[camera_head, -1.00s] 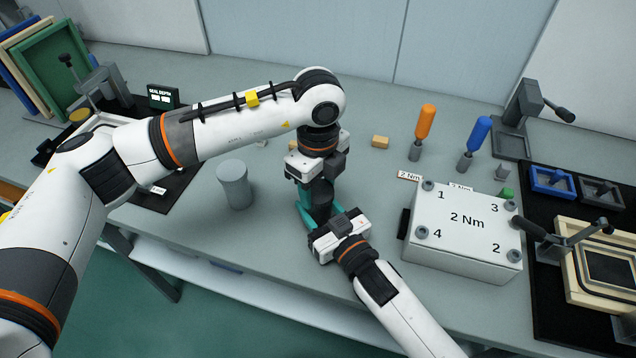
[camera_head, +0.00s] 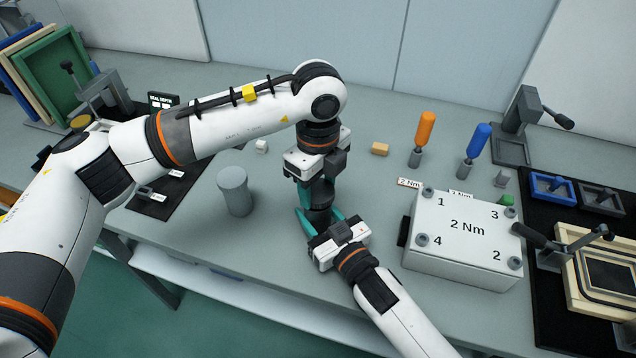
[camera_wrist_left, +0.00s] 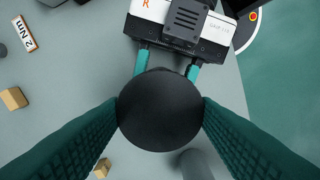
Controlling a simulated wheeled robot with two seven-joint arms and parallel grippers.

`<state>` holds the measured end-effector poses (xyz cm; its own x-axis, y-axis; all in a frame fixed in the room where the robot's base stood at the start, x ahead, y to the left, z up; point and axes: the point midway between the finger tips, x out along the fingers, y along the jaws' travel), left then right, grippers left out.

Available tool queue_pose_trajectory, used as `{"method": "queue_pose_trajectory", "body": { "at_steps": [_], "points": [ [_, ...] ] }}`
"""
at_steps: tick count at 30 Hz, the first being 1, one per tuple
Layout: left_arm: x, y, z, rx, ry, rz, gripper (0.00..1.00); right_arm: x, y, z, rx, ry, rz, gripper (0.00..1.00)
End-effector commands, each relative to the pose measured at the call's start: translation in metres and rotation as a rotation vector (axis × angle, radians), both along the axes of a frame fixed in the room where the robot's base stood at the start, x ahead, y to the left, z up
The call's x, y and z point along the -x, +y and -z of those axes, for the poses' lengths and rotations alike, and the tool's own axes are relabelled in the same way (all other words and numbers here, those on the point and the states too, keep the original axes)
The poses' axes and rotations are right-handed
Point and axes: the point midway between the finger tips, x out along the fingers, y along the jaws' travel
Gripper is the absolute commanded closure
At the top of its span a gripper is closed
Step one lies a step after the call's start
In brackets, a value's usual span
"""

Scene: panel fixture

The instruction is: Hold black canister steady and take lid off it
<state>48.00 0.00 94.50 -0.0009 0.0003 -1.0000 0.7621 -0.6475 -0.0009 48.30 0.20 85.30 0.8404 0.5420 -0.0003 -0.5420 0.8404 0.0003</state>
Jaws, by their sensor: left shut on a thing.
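The black canister (camera_head: 318,215) is upright above the grey bench, mostly hidden between my grippers. My left gripper (camera_head: 318,194) points down from above, its teal fingers shut on the sides of the round black lid (camera_wrist_left: 159,110), seen from above in the left wrist view. The lid hides the canister body there. My right gripper (camera_head: 322,217) comes in from the front, its teal fingers on either side of the canister body below the lid. Its fingers also show in the left wrist view (camera_wrist_left: 167,66). I cannot tell whether lid and canister are apart.
A grey cylinder (camera_head: 235,192) stands left of the canister. A white box marked 2 Nm (camera_head: 463,240) is to the right. An orange driver (camera_head: 425,135), a blue driver (camera_head: 475,145) and a tan block (camera_head: 380,149) are behind. The bench's front edge is close.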

Motion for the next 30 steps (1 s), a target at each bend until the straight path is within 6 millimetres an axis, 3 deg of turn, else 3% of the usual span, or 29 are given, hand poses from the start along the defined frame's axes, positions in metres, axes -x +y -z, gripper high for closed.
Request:
{"method": "queue_pose_trajectory", "body": {
  "at_steps": [9,16,17,21,30],
  "points": [
    [0.000,0.000,-0.035,0.001,-0.002,0.000,0.73,0.000,0.000,0.000,0.000,0.000,0.000,1.00],
    [0.000,0.000,-0.039,0.000,0.000,0.000,0.73,0.000,0.000,0.000,0.000,0.000,0.000,1.00],
    [0.000,0.000,-0.039,0.000,0.000,0.000,0.73,0.000,0.000,0.000,0.000,0.000,0.000,0.52],
    [0.000,0.000,-0.038,0.000,0.000,0.000,0.73,0.000,0.000,0.000,0.000,0.000,0.000,0.29],
    [0.000,0.000,-0.038,0.000,0.000,0.000,0.73,0.001,-0.001,0.000,0.000,0.000,0.000,0.29]
  ]
}}
